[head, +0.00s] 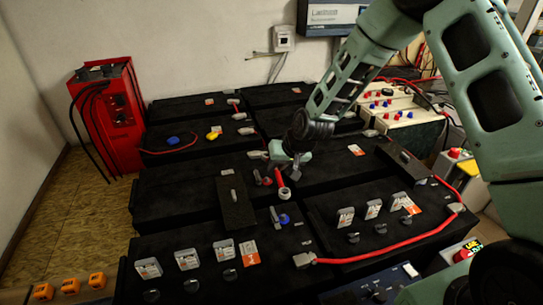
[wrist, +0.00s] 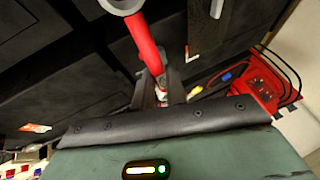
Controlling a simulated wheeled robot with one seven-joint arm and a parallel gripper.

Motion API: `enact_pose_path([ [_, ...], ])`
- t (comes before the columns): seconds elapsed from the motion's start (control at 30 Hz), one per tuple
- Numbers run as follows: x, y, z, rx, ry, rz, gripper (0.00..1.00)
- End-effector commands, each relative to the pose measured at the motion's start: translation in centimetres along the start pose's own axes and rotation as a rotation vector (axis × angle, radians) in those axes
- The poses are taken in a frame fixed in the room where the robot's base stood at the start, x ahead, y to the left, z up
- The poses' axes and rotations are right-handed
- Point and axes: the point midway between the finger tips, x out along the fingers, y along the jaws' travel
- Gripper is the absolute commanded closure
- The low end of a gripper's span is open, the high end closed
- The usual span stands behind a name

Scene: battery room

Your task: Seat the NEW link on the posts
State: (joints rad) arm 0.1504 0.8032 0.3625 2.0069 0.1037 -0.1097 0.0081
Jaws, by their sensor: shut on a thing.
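My gripper (head: 287,158) is shut on a red bar with a grey ring at its end (head: 280,179), above the middle of the black battery tops. In the wrist view the red bar (wrist: 142,42) runs up from between the fingers (wrist: 162,92) to the ring at the top edge. No NEW marking shows on it, so I cannot tell whether it is the link. A grey upright piece (head: 275,216) and a blue round piece (head: 285,220) stand just below the ring in the head view. Small red pieces (head: 262,180) lie left of the bar. The bar's gripped end is hidden.
A black plate with a grey handle (head: 237,208) lies left of my gripper. Orange-and-white tags (head: 250,253) and a red cable (head: 390,245) are on the front batteries. A red cabinet (head: 108,105) stands at the back left, a beige instrument box (head: 395,112) at the back right.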

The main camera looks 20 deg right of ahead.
Motion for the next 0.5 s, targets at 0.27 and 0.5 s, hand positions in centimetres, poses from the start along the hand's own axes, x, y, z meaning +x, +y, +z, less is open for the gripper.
enact_pose_path([
  [0.27,0.9,0.3,0.5,0.0,0.0,0.0,1.0],
  [0.5,2.8,0.9,1.3,0.0,0.0,0.0,1.0],
])
